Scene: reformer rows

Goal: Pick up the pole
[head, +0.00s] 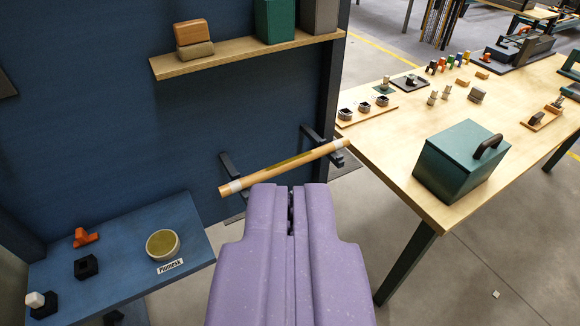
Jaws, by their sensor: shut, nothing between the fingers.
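The pole (285,167) is a light wooden rod with pale bands near both ends and a greenish stretch in the middle. It lies across two dark brackets on the blue wall panel, slanting up to the right. My gripper (290,190) is purple and shows in the lower middle, its fingers together and empty. The fingertips appear just below the middle of the pole in the picture. I cannot tell the gap in depth between them.
A blue shelf (125,240) with a round bowl (162,244) and small blocks is at lower left. A wooden shelf (240,55) is above. A wooden table (400,150) with a green lidded box (450,165) stands right. Grey floor is open at lower right.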

